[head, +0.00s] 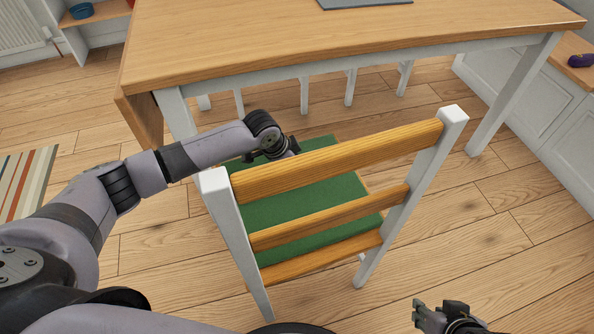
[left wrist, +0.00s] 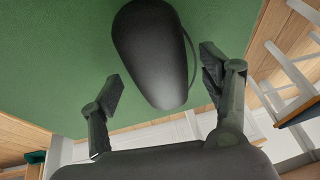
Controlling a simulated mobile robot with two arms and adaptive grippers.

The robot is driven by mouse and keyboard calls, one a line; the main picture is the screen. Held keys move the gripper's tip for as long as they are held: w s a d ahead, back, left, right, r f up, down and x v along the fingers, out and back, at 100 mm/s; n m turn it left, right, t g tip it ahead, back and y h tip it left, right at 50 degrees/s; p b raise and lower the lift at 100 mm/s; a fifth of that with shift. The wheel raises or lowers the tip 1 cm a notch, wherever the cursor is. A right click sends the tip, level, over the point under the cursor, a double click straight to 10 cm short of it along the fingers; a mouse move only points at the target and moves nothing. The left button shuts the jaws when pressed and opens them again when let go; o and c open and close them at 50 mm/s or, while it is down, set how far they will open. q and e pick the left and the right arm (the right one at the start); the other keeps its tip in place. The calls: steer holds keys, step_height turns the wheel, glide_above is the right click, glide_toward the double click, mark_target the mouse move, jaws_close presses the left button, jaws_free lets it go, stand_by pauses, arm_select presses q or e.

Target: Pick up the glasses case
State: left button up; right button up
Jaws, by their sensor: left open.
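The glasses case (left wrist: 152,52) is dark, smooth and rounded, with a thin cord-like line along its right side. It shows in the left wrist view over the green chair seat (left wrist: 60,60). My left gripper (left wrist: 160,82) is open, with one finger on each side of the case and gaps showing between. In the head view my left arm reaches over the green seat (head: 300,205), and the chair's back partly hides its end; I cannot make out the case there. My right gripper (head: 438,317) is low at the right, apart from the chair; its opening is unclear.
The chair's wooden back slats (head: 340,160) and white posts stand close to my left arm. A wooden table (head: 300,40) with white legs is just beyond. A white cabinet (head: 540,100) stands at the right. The floor right of the chair is clear.

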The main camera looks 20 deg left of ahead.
arm_select(q)
steer(key=c, duration=1.2)
steer(key=shift+c, duration=0.2)
steer(key=shift+r, duration=0.15)
